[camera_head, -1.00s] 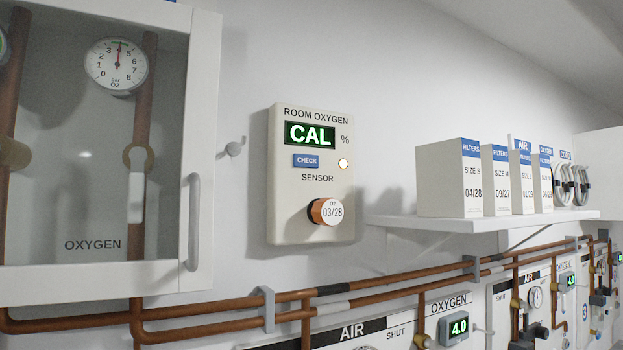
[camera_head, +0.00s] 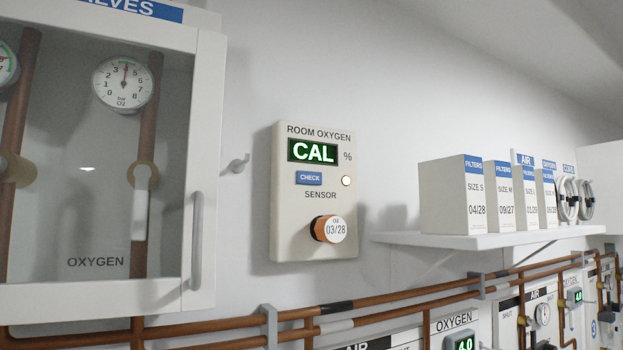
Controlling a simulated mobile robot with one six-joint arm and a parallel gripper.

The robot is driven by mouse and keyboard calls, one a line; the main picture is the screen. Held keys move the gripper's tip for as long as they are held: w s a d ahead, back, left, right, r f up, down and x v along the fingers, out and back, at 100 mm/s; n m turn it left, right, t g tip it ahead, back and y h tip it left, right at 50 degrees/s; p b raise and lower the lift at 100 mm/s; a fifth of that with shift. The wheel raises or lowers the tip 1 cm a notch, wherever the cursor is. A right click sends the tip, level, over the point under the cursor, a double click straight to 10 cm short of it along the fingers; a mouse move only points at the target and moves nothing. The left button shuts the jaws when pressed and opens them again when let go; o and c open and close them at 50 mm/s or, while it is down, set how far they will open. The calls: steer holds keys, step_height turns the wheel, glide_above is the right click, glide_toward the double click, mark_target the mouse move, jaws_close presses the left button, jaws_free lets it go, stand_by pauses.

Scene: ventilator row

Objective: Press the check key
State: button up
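The blue check key (camera_head: 309,178) sits on the cream room oxygen panel (camera_head: 287,225), on the wall near the middle of the head view. Above the key, a green display (camera_head: 313,151) reads CAL. Below, an orange sensor (camera_head: 328,229) with a white face marked O2 03/28 sticks out of the panel. Nothing covers the key. My gripper is not in view.
A glass-fronted valve cabinet (camera_head: 208,165) with a vertical handle stands left, a small wall hook (camera_head: 238,163) beside it. A shelf (camera_head: 480,239) with filter boxes (camera_head: 443,200) and coiled cords projects at right. Copper pipes (camera_head: 400,295) run below the panel.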

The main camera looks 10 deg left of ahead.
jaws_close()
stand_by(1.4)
